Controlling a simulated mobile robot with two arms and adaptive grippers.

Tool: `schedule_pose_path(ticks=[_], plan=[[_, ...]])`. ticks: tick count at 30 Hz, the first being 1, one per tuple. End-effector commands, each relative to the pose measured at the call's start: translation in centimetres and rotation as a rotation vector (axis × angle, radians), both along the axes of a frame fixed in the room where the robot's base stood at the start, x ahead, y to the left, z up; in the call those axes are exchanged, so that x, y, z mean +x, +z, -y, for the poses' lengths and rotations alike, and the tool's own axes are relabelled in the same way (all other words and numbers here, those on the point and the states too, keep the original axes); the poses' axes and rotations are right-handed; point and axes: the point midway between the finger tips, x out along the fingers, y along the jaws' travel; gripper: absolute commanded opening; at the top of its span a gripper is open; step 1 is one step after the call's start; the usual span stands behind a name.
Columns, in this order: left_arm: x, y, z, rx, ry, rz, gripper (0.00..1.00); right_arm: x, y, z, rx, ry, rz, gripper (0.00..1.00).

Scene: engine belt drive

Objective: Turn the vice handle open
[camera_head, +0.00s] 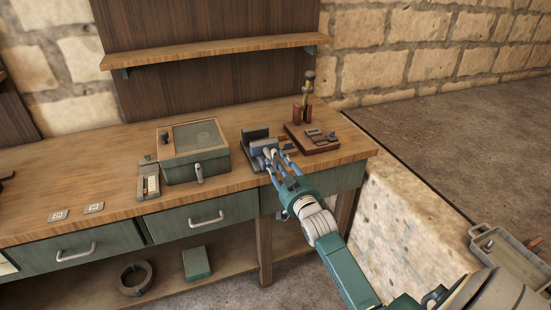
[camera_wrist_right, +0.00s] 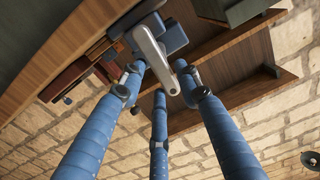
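The vice (camera_head: 254,134) stands on the workbench near its front edge, partly hidden behind my right gripper (camera_head: 271,158). In the right wrist view the vice's blue-grey body (camera_wrist_right: 173,37) and its silver handle (camera_wrist_right: 152,50) show close up. The handle is a flat bar with a rounded lower end. My right gripper (camera_wrist_right: 158,75) has its blue fingers spread, with the handle's lower end between them. I see no clear grip on the handle, and contact is hard to tell. My left gripper is not in view.
On the wooden workbench (camera_head: 115,180), a green box (camera_head: 194,152) stands left of the vice. Drawers with handles sit below the front edge. A shelf (camera_head: 215,50) hangs above.

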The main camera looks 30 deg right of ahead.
Motion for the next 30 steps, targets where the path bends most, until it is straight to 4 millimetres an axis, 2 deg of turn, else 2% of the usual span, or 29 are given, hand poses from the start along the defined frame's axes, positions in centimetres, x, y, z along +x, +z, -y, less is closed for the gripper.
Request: schedule_pose_path(ticks=[3,6,16,17,21,22,30], plan=[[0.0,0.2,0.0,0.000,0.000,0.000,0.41,1.6,0.1,0.4,0.000,0.000,0.002,0.33],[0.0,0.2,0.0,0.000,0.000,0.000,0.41,2.4,0.0,0.6,0.000,0.000,0.001,0.33],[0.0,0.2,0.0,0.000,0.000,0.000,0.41,2.8,0.0,0.7,0.000,0.000,0.001,0.33],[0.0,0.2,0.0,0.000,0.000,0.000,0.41,2.8,0.0,0.7,0.000,0.000,0.001,0.31],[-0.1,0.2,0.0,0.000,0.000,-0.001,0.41,2.8,0.0,0.7,0.000,0.000,0.001,0.03],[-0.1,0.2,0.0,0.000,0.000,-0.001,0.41,2.8,0.0,0.7,0.000,0.000,0.001,0.00],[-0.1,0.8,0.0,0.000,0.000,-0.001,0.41,2.8,0.1,0.5,-0.098,0.000,-0.024,0.00]])
